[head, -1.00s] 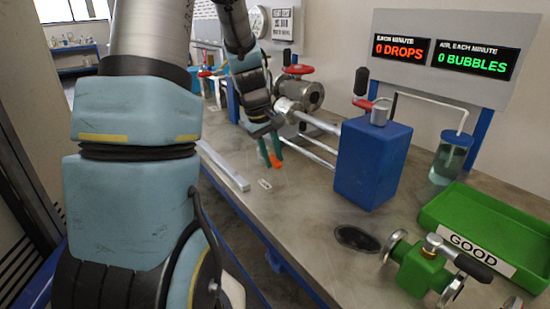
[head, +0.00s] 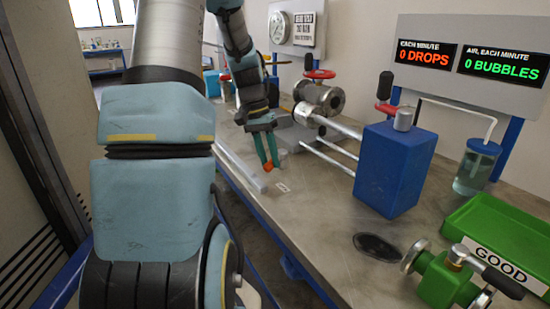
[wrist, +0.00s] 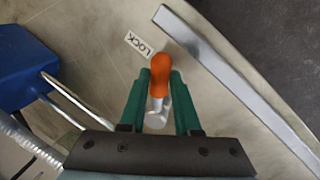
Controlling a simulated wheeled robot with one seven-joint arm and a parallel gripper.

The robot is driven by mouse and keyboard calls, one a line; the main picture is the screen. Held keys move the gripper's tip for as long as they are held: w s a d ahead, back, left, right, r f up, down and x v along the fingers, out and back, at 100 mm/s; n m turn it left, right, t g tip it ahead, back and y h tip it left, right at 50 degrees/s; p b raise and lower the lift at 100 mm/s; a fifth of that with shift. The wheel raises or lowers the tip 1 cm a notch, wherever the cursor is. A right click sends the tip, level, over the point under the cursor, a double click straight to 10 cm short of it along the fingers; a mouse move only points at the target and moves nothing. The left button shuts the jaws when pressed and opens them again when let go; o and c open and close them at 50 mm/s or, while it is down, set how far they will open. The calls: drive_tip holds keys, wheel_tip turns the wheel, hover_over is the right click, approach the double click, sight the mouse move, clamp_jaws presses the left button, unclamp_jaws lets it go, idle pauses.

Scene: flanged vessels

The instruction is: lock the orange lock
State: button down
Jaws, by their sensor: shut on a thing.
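The orange lock (wrist: 160,72) is a rounded orange piece with a pale silvery part below it in the wrist view. My gripper (wrist: 160,85) has its two green fingers shut on it, one on each side. In the head view my gripper (head: 266,155) points down over the bench, and the lock's orange end (head: 269,168) shows at its fingertips. I cannot tell whether the lock touches the bench.
A light metal rail (head: 240,166) runs along the bench near the lock. A flanged metal vessel (head: 320,97) with red handwheels and pipes stands behind my gripper. A blue box (head: 396,168) stands to the right, then a green tray (head: 500,232) and green valve (head: 446,280). Displays (head: 426,53) read 0 drops, 0 bubbles.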

drive_tip(key=shift+w+a+m+g+p, duration=0.15)
drive_tip(key=shift+w+a+m, duration=0.15)
drive_tip(key=shift+m, duration=0.3)
drive_tip(key=shift+w+a+m+g+p, duration=0.2)
drive_tip(key=shift+a+m, duration=0.1)
drive_tip(key=shift+m, duration=0.3)
drive_tip(key=c, duration=0.6)
unclamp_jaws()
drive_tip(key=b+v, duration=0.1)
drive_tip(key=v, duration=1)
drive_tip(key=shift+s+d, duration=0.1)
drive_tip(key=shift+d, duration=0.05)
drive_tip(key=s+f+n+t, duration=0.1)
drive_tip(key=s+f+n, duration=0.1)
drive_tip(key=s, duration=0.4)
drive_tip(key=s+a+f+n+t+y, duration=0.1)
drive_tip(key=s+f+n, duration=0.1)
drive_tip(key=s+f, duration=0.2)
drive_tip(key=s+a+f+n+t+y, duration=0.1)
drive_tip(key=s+f+n, duration=0.1)
drive_tip(key=s, duration=0.5)
drive_tip(key=shift+s+a+f+n+t, duration=0.15)
drive_tip(key=shift+s+f+n+t, duration=0.25)
drive_tip(key=shift+f, duration=0.3)
